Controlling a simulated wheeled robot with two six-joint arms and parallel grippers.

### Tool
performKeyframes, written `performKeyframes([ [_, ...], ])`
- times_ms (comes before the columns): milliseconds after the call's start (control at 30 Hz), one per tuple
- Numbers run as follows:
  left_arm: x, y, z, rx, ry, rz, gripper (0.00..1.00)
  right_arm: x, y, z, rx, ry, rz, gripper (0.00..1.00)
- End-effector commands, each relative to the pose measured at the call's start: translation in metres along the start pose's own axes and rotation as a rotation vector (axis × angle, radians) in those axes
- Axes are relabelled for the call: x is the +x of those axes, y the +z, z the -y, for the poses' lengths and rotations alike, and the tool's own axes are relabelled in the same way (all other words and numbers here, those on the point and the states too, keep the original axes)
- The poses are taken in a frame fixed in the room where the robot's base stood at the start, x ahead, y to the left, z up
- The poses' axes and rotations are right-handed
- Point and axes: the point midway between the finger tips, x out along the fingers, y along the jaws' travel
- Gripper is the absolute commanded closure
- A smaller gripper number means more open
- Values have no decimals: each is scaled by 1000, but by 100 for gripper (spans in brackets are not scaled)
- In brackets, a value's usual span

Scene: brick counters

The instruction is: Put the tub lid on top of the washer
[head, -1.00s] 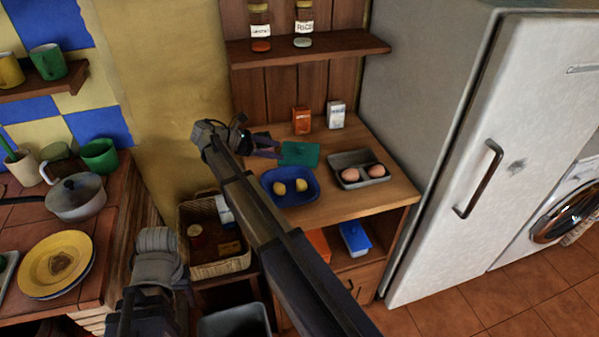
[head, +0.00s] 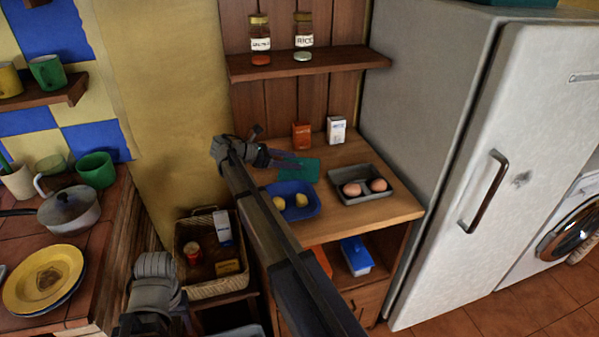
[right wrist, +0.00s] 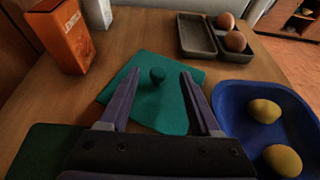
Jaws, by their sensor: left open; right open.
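My left gripper (head: 187,322) is low at the left, open, mostly cut off by the frame's bottom.
A blue tray (head: 309,212) with yellow items and a grey tray (head: 386,195) with eggs flank the lid. An orange box (head: 301,136) and a white box (head: 336,130) stand behind it. The tall fridge (head: 440,130) stands between counter and washer.

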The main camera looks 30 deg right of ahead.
Motion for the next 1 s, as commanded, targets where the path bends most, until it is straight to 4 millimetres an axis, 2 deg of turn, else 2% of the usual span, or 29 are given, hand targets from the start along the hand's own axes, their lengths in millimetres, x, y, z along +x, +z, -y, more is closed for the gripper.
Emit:
performKeyframes([
  [100,11,-1,-1,0,0,0,42,21,-3,-2,2,-2,0,36],
  [200,15,-1,-1,0,0,0,42,33,-2,-1,1,-1,0,36],
  [467,14,-1,-1,0,0,0,42,36,0,-2,0,1,0,37],
  [1000,14,-1,-1,0,0,0,42,35,0,-2,0,0,0,98],
])
